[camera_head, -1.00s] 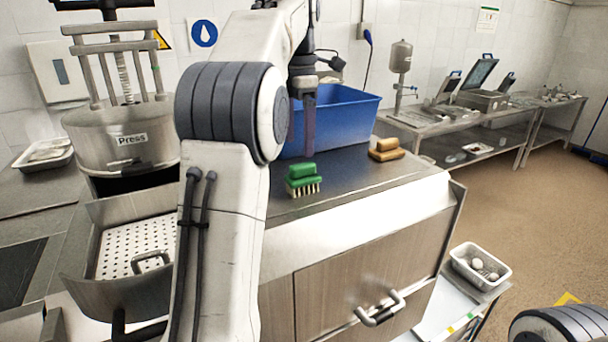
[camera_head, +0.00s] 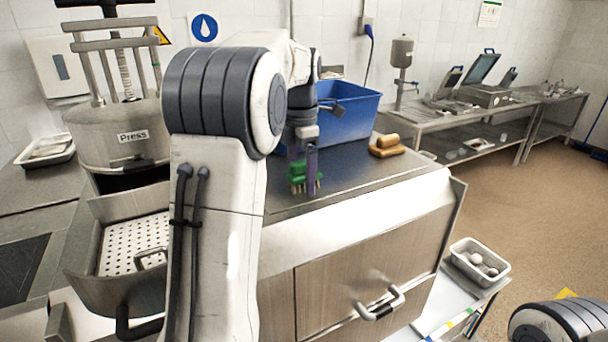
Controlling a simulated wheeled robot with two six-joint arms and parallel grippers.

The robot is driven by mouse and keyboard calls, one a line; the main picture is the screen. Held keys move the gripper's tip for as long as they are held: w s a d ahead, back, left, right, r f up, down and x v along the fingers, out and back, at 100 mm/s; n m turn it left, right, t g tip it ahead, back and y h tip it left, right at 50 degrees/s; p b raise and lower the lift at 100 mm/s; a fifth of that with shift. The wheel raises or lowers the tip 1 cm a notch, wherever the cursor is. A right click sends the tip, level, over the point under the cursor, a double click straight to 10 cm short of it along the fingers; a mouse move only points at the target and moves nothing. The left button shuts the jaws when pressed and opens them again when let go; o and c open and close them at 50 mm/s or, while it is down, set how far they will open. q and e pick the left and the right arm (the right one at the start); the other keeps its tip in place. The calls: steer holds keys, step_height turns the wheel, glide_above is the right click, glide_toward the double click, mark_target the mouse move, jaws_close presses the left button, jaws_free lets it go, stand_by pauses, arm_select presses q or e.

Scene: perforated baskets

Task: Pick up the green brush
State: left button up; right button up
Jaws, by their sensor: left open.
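The green brush (camera_head: 297,172) stands bristles down on the steel counter (camera_head: 350,183), in front of the blue bin. My left gripper (camera_head: 305,183) reaches down over it, with a finger in front of the brush that hides part of its green body. The pale bristles show at the bottom, on the counter. The gripper is open; its far finger is hard to make out behind the arm and brush. My right gripper is not in view; only part of my right arm shows at the bottom right corner.
A blue bin (camera_head: 345,118) stands just behind the brush. A yellow-brown brush (camera_head: 386,147) lies to the right on the counter. The press pot (camera_head: 118,140) and a perforated tray (camera_head: 135,243) are at the left. The counter's right front part is clear.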

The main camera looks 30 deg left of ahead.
mark_target(301, 161)
arm_select(q)
steer(key=c, duration=1.5)
steer(key=shift+o, duration=0.2)
steer(key=shift+r, duration=0.1)
steer(key=shift+r, duration=0.6)
step_height(301, 161, up, 3)
steer(key=shift+f+b, duration=0.1)
steer(key=shift+b, duration=0.4)
steer(key=s+d+r+b, duration=0.2)
steer(key=s+d+r, duration=0.2)
steer(key=d+r, duration=0.3)
steer(key=d, duration=0.4)
